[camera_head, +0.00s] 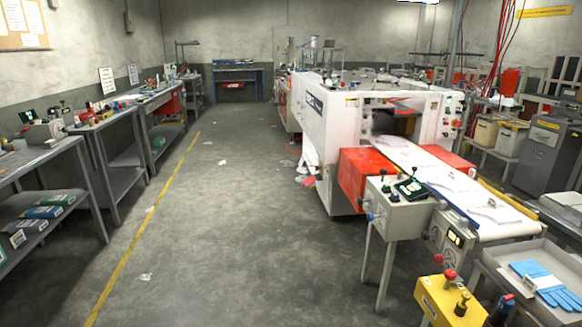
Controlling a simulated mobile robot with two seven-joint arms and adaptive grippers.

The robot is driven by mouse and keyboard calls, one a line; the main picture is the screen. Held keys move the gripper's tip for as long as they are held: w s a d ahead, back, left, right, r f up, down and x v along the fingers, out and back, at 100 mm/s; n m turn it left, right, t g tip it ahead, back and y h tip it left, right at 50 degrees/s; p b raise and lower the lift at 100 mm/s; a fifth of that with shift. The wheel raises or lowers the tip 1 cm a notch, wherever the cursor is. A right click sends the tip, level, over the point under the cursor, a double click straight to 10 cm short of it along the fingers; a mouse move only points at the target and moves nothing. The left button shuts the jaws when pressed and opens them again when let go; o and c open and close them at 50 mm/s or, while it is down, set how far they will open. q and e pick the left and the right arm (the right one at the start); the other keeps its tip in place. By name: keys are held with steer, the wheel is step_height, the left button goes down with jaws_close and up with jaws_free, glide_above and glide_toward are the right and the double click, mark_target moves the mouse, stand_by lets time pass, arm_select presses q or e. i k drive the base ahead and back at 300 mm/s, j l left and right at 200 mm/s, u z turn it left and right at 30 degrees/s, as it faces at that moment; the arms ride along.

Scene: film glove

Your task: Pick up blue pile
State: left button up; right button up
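A flat pile of blue gloves (546,283) lies in a shallow grey tray (492,262) at the lower right of the head view. It lies close to the right edge of the picture. Neither of my grippers shows in this view, so their state and their distance from the pile cannot be seen.
A white machine with a conveyor belt (455,187) and a control box (396,207) stands left of and beyond the tray. A yellow box (450,303) with a red button is near the tray. Workbenches (97,125) line the left wall. The middle floor (215,215) is mostly clear, with paper scraps.

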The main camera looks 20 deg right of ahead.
mark_target(543, 283)
steer(key=i+z, duration=0.3)
steer(key=i, duration=0.35)
steer(key=i+z, duration=0.3)
steer(key=i, duration=0.4)
steer(key=i+z, duration=0.5)
steer(key=i, duration=0.7)
steer(key=i+u, duration=0.1)
steer(key=u, duration=7.75)
